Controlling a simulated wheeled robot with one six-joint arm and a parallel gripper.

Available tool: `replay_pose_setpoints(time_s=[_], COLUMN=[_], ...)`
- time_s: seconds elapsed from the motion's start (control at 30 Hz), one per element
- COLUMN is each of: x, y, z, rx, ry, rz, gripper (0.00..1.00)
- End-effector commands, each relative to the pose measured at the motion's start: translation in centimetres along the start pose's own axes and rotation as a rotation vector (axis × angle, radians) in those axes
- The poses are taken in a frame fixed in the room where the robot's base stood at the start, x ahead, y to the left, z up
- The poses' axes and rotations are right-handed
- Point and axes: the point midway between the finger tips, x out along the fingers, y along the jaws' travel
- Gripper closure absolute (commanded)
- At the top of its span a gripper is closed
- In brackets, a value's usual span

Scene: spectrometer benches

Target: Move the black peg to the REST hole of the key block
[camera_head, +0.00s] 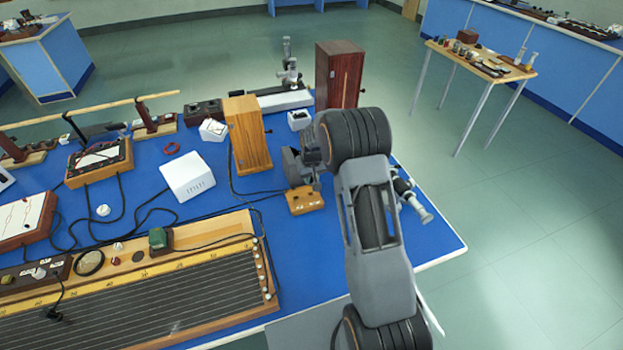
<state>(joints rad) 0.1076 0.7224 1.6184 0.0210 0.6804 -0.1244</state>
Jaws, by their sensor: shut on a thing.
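The key block (303,203) is a small yellow-wood block on the blue bench top, near the bench's right side. My gripper (296,180) is over the block, close above its top or at it, pointing down. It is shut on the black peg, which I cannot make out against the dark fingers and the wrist. The block's holes and any REST marking are too small or hidden to read. Whether the peg sits in a hole or is clear of the block cannot be told from this view.
A tall orange wooden box (247,136) stands left of the block, with a white box (187,178) further left. A dark red cabinet (338,76) stands behind. A long stringed board (150,300) fills the front left. A brass-and-grey instrument (412,198) is at the right edge.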

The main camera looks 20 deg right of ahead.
Motion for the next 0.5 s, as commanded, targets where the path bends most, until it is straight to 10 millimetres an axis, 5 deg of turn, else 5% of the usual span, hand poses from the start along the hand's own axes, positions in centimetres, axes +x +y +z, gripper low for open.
replay_pose_setpoints(time_s=[0.5], x=[2.6], y=[0.0], z=[0.3], rx=[0.001], ry=[0.000], rz=[0.000], gripper=[1.00])
